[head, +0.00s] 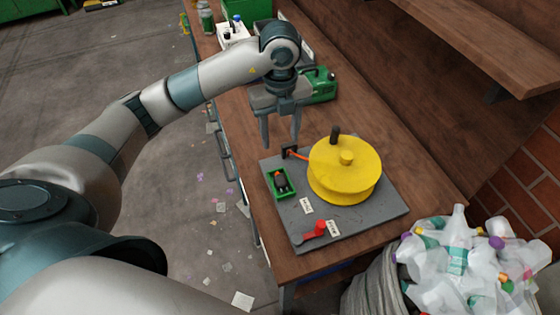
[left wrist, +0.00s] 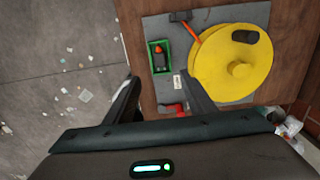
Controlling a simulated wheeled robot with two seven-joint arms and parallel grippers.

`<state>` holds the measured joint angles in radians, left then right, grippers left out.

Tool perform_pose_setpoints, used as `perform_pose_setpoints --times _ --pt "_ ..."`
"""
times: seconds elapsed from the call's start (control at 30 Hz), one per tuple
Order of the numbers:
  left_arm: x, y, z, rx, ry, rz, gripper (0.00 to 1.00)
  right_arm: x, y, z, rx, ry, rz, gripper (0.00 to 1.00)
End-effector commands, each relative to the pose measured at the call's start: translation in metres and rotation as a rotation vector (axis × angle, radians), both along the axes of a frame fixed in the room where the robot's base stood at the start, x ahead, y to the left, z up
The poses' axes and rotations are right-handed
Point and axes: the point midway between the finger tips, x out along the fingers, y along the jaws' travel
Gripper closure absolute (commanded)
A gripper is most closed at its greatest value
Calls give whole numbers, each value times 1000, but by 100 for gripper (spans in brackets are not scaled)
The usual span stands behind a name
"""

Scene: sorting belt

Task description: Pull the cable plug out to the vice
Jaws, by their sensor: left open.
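A yellow reel (head: 345,175) with a black knob sits on a grey board (head: 375,218). A short orange cable (head: 298,154) runs from the reel to a black block (head: 289,152) at the board's far edge. A green tray (head: 293,194) holds a black plug-like piece (head: 281,183) with an orange tip; it also shows in the left wrist view (left wrist: 161,60). I cannot tell whether this piece joins the cable. A red clamp-like part (head: 315,230), perhaps the vice, is at the near edge. My left gripper (head: 281,138) is open and empty above the board's far edge. My right gripper is not in view.
The board lies on a brown wooden bench (head: 240,125). A green machine (head: 320,85) stands behind my left gripper. A bag of plastic bottles (head: 455,265) is at the near right. A wooden shelf (head: 490,45) overhangs the right. White labels (head: 306,205) lie on the board.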

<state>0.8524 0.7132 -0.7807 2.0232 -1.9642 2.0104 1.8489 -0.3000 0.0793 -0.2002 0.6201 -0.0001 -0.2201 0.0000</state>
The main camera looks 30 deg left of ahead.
Motion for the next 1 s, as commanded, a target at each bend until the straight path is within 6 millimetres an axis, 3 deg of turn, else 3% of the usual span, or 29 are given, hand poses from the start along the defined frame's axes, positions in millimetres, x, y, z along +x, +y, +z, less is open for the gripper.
perform_pose_setpoints --times 0.27,1.0 --pt "-2 0 -28 0 5 2 50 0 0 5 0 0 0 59" --pt "-1 0 -145 0 4 1 50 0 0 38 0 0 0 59"
